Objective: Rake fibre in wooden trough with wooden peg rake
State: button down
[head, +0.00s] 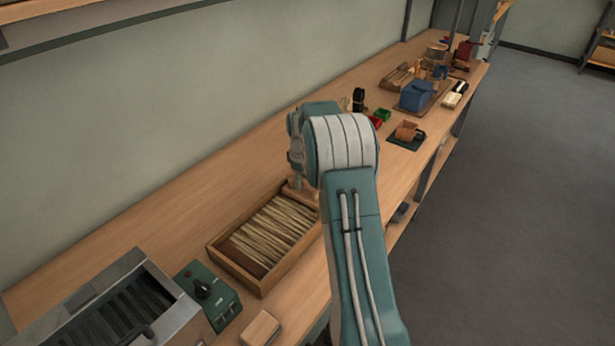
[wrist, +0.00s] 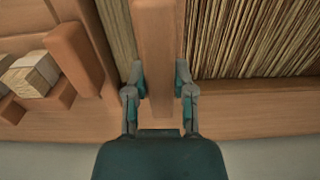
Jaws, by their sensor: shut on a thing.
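The wooden trough (head: 286,272) stands on the bench in the head view, left of my arm. Pale fibre (head: 272,230) lies in it in long strands, with a darker brown patch at the near-left end. In the wrist view, fibre (wrist: 265,38) fills the right side, and a narrow strip shows left of the rake. My gripper (wrist: 158,80) is shut on the wooden peg rake (wrist: 157,45), one finger on each side of its brown bar. The bar runs up out of the picture over the fibre. The rake's pegs are not visible. In the head view my arm hides most of the gripper.
A green control box (head: 208,293), a grey slotted machine (head: 110,310) and a wooden block (head: 260,328) stand near the trough. Pale blocks (wrist: 30,74) lie left in the wrist view.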

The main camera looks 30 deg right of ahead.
jog(key=s+a, duration=0.5)
jog(key=a, duration=0.7)
jog(key=s+a, duration=0.5)
jog(key=a, duration=0.7)
jog(key=shift+a, duration=0.2)
jog(key=shift+d, duration=0.1)
jog(key=w+d, duration=0.5)
jog(key=d, duration=0.8)
jog(key=w+d, duration=0.6)
jog(key=d, duration=0.8)
jog(key=shift+w+d, duration=0.15)
jog(key=shift+d, duration=0.05)
jog(key=shift+s+a, duration=0.35)
jog(key=shift+a, duration=0.55)
jog(key=shift+s+a, duration=0.35)
jog(key=shift+a, duration=0.55)
jog(key=shift+d, duration=0.1)
